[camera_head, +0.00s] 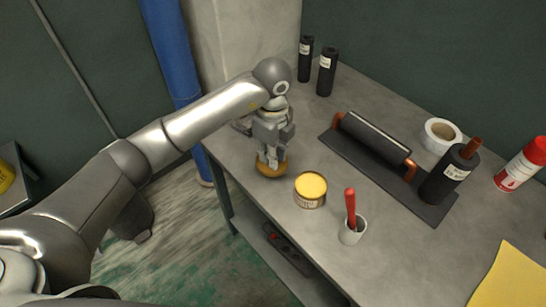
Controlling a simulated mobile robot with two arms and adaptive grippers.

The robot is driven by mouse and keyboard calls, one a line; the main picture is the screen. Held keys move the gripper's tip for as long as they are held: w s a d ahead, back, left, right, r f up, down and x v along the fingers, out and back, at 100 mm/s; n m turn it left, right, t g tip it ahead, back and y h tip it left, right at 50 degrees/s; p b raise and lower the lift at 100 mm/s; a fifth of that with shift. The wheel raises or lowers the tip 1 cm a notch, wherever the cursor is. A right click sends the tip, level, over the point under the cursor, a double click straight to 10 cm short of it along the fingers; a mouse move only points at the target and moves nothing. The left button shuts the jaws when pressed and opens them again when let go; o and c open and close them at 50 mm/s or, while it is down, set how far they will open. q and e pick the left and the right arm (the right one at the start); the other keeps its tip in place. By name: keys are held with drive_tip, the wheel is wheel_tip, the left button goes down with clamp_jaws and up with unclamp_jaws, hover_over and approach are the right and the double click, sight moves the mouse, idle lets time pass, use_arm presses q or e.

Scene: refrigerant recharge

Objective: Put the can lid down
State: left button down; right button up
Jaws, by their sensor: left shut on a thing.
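My left gripper (270,160) points down near the left edge of the bench. It is shut on the can lid (272,171), a round orange-brown disc just below the fingers. I cannot tell whether the lid touches the bench top or hangs slightly above it. The can (311,192), short and round with a yellow top and a label, stands upright just right of the lid, with a small gap. My right gripper is not in view.
A white cup (353,232) with a red-handled tool (350,205) stands right of the can. A dark tray (340,150) with a black cylinder and copper pipe lies behind. Two black bottles (326,72), a tape roll (441,133) and a red can (522,163) stand farther off. Bare bench lies in front.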

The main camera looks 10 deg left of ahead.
use_arm(q)
drive_tip(key=w+f, duration=0.2)
drive_tip(key=shift+w+a+f, duration=0.15)
drive_tip(key=shift+a+f, duration=0.05)
drive_tip(key=shift+f, duration=0.2)
wheel_tip(320, 180, down, 2)
drive_tip(key=shift+f+p, duration=0.1)
drive_tip(key=shift+p, duration=0.75)
drive_tip(key=shift+f, duration=0.5)
drive_tip(key=shift+f, duration=0.1)
drive_tip(key=c, duration=1.3)
unclamp_jaws()
drive_tip(key=shift+c, duration=0.2)
